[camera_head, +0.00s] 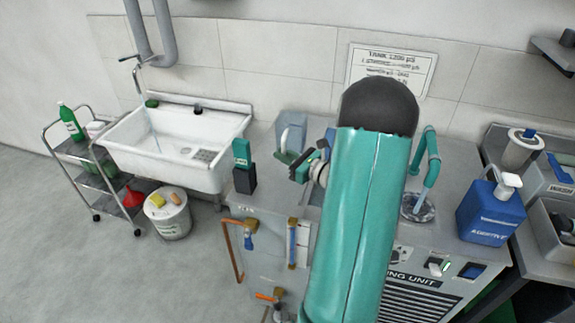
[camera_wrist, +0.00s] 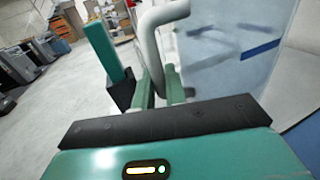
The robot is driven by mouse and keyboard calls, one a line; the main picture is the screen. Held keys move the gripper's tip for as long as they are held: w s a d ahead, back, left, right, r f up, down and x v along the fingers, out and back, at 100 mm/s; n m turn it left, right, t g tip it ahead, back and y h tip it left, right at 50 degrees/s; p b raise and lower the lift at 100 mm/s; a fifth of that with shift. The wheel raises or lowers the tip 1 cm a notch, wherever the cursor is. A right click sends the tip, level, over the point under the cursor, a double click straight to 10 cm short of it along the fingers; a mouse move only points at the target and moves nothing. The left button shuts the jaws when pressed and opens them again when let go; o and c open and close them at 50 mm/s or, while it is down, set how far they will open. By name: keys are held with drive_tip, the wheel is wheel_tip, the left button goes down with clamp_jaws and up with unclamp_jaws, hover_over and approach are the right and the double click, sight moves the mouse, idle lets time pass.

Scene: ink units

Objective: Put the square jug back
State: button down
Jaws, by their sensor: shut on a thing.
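The square jug (camera_head: 291,126) is a pale grey, translucent box with a white handle. It is at the back of the grey unit top in the head view, just beyond my gripper (camera_head: 291,156). In the wrist view the jug (camera_wrist: 225,60) fills the right side, with blue marks on its wall. My gripper (camera_wrist: 160,92) is shut on the jug's handle, its green fingers on either side of the lower part. The jug looks about upright. Its base is hidden, so I cannot tell whether it touches the unit top.
A green block-like tool in a dark holder (camera_head: 244,168) stands left of the jug and shows close by in the wrist view (camera_wrist: 108,52). A white sink (camera_head: 170,165) is further left. A green curved pipe (camera_head: 431,155) and a blue jerrycan (camera_head: 491,212) stand right of my arm.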

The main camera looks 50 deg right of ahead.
drive_tip(key=shift+w+d+f, duration=0.2)
drive_tip(key=shift+d+f, duration=0.25)
drive_tip(key=shift+f, duration=0.15)
drive_tip(key=shift+w+d+f, duration=0.15)
drive_tip(key=shift+d+f, duration=0.25)
drive_tip(key=shift+f, duration=0.15)
drive_tip(key=shift+w+d+f, duration=0.1)
drive_tip(key=shift+d+f, duration=0.1)
drive_tip(key=shift+f, duration=1.5)
drive_tip(key=shift+f, duration=0.1)
drive_tip(key=c, duration=1.4)
unclamp_jaws()
drive_tip(key=shift+f, duration=0.1)
drive_tip(key=shift+c, duration=0.2)
